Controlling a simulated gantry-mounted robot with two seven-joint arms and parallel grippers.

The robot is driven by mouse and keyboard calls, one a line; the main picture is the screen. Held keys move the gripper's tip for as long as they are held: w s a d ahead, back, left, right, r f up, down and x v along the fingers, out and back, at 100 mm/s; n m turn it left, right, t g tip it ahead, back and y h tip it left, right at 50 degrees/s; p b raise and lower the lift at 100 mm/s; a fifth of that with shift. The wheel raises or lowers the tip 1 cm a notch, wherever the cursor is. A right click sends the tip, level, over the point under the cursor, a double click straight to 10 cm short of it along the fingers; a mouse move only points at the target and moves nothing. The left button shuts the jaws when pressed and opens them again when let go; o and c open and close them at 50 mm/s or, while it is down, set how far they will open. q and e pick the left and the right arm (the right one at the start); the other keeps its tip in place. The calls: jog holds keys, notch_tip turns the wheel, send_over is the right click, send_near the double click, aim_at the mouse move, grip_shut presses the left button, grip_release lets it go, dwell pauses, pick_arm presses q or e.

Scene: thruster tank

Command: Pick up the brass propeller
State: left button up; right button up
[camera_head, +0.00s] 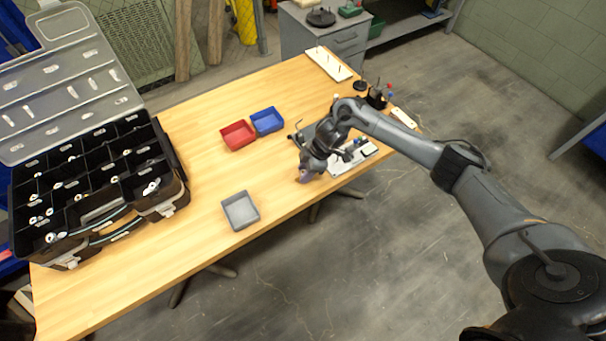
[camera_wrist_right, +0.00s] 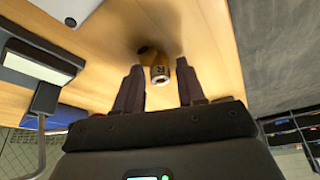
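The brass propeller (camera_wrist_right: 155,62) shows in the right wrist view as a small brass-coloured piece with a pale round end, over the wooden table. It lies between the fingertips of my right gripper (camera_wrist_right: 158,66). The fingers are open, with a visible gap on the right side of the piece; contact on the left side is unclear. In the head view my right gripper (camera_head: 305,172) is low over the table's right part, and the propeller is hard to make out there. My left gripper is not in view.
A grey tray (camera_head: 229,222), a red bin (camera_head: 224,141) and a blue bin (camera_head: 281,126) stand on the wooden table (camera_head: 190,262). An open black organizer case (camera_head: 168,208) fills the left end. A white-topped plate (camera_head: 345,170) lies close to my right gripper.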

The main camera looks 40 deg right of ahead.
grip_shut()
notch_tip(320, 180, up, 10)
jog(key=p, duration=0.2)
dwell(0.4)
jog(key=shift+w, duration=0.15)
